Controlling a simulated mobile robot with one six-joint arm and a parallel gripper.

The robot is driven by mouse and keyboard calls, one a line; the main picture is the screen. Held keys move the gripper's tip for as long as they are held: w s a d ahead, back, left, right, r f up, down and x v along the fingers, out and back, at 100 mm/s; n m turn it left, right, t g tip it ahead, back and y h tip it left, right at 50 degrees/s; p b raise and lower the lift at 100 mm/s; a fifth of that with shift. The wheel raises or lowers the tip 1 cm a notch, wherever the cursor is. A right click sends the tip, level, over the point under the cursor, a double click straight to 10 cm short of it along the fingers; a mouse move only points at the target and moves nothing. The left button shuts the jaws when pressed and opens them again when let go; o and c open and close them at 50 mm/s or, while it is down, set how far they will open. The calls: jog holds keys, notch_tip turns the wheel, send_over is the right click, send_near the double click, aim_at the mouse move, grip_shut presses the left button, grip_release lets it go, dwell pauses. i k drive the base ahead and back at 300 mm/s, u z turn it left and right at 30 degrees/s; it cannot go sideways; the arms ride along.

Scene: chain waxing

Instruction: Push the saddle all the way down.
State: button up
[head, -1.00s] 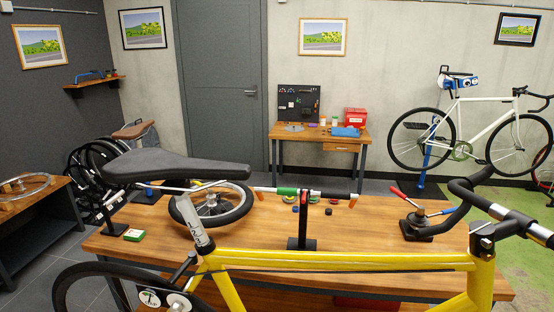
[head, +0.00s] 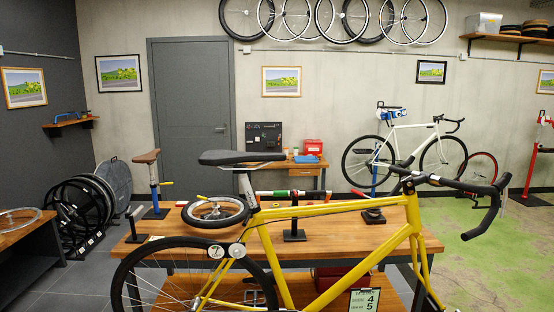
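The black saddle (head: 240,158) sits on top of the yellow bike (head: 335,208), in the middle of the head view. A stretch of silver seatpost (head: 246,190) shows between the saddle and the frame, so the saddle stands raised above it. My gripper is not in view.
The yellow bike stands in front of the wooden workbench (head: 180,240). A small wheel (head: 215,212) lies on the bench near the seatpost. A white bike (head: 412,142) hangs on a stand at the back right. Green floor (head: 490,245) is open at the right.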

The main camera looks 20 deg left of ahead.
aim_at(219, 157)
jog(key=z, duration=0.5)
jog(key=k, duration=0.1)
jog(key=u, duration=1.2)
jog(key=i, duration=0.6)
